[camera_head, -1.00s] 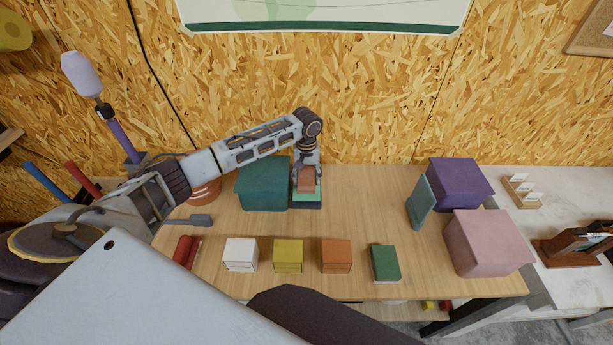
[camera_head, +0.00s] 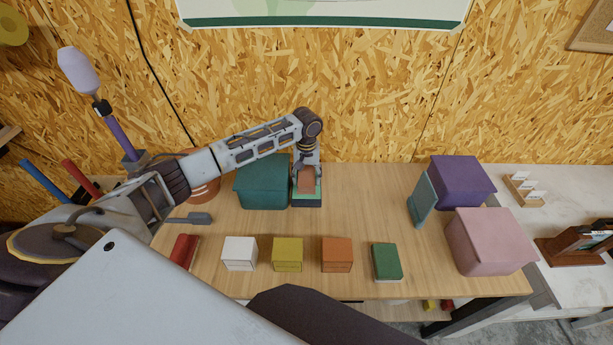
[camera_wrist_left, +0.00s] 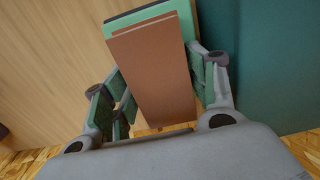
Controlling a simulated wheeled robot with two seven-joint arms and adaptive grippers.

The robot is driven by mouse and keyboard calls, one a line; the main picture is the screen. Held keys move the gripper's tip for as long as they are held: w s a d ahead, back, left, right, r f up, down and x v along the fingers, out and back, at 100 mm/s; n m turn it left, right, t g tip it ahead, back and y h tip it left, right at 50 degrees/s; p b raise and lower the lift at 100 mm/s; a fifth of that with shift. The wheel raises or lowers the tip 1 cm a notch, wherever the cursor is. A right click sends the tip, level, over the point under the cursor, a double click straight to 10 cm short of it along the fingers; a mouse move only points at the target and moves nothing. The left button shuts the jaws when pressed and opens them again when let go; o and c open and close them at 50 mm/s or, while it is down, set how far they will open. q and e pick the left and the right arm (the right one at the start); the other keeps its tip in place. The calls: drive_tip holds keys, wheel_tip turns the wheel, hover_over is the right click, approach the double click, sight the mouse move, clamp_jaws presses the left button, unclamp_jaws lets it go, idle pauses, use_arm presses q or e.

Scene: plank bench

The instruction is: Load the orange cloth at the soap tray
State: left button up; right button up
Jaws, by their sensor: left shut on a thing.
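My left gripper (camera_head: 307,168) is at the back of the bench, pointing down over the soap tray. It is shut on a flat brownish-orange piece, which I take for the orange cloth (camera_head: 306,182). The cloth also shows between the fingers in the left wrist view (camera_wrist_left: 152,70). The soap tray (camera_head: 306,204) is green with a dark front edge. Its light green surface shows around the cloth and in the left wrist view (camera_wrist_left: 188,22). The cloth is over the tray; I cannot tell whether it touches it. My right gripper is not in view.
A teal box (camera_head: 262,186) stands close left of the tray. White (camera_head: 240,253), yellow (camera_head: 288,254), orange (camera_head: 337,254) and green (camera_head: 386,261) blocks line the front. Purple (camera_head: 461,181) and pink (camera_head: 489,241) boxes stand right. The bench (camera_head: 365,205) is clear right of the tray.

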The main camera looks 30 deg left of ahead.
sight(306, 175)
use_arm(q)
drive_tip(key=shift+f, duration=0.15)
idle(0.3)
drive_tip(key=shift+f, duration=0.3)
idle(0.5)
drive_tip(key=shift+f, duration=0.35)
idle(0.7)
drive_tip(key=shift+f, duration=0.35)
idle(1.2)
drive_tip(key=shift+r, duration=0.15)
drive_tip(key=shift+r+p, duration=1.15)
drive_tip(key=shift+p, duration=0.5)
drive_tip(key=shift+r+p, duration=2.25)
drive_tip(key=shift+p, duration=0.45)
